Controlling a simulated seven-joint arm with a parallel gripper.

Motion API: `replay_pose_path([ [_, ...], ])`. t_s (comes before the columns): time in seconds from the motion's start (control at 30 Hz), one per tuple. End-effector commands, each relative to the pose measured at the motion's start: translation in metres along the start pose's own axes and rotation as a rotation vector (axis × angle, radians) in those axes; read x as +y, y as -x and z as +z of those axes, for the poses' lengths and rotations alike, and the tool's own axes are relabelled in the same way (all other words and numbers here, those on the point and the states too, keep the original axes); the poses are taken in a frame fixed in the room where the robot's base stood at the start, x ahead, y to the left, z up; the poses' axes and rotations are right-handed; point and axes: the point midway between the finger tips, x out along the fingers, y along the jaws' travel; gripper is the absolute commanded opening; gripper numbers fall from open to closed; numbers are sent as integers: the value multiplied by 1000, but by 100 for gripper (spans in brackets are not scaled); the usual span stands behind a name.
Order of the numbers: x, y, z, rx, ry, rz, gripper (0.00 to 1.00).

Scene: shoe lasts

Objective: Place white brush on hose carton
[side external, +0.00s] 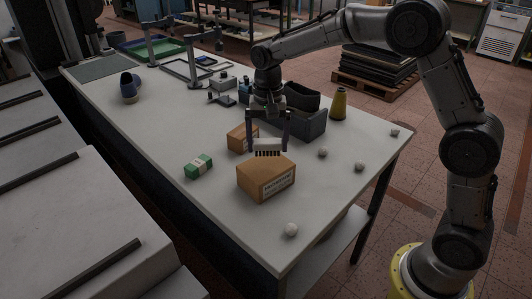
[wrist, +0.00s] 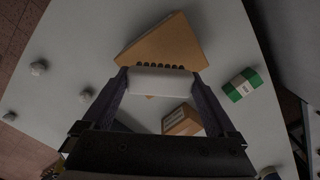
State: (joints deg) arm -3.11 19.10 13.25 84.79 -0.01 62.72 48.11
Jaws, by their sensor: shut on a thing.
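My gripper (side external: 268,140) is shut on the white brush (side external: 267,145), which has dark bristles pointing down. In the wrist view the brush (wrist: 160,80) spans between the two fingers of my gripper (wrist: 160,84). A larger brown carton (side external: 262,180) with a white printed label lies below the brush, and it also shows in the wrist view (wrist: 165,42). A smaller brown carton (side external: 240,137) stands behind it, also in the wrist view (wrist: 182,120). I cannot read which carton is the hose carton. The brush appears just above the larger carton's far edge; the exact gap is unclear.
A green and white box (side external: 198,167) lies left of the larger carton. Several pale round lumps (side external: 291,230) lie to the right and front. The table's left middle is clear.

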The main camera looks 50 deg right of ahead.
Motion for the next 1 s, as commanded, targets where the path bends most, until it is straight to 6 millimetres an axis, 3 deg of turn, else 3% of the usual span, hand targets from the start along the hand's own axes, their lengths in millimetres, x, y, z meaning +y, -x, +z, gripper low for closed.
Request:
replay_pose_path([
  [0.27,-4,-35,-3,-3,0,4,37],
  [0.7,-4,-41,-3,-2,0,2,37],
  [0.73,-4,-41,-3,-2,0,2,94],
  [0.77,-4,-41,-3,-2,0,2,100],
  [1.0,-4,-41,-3,-2,0,2,100],
])
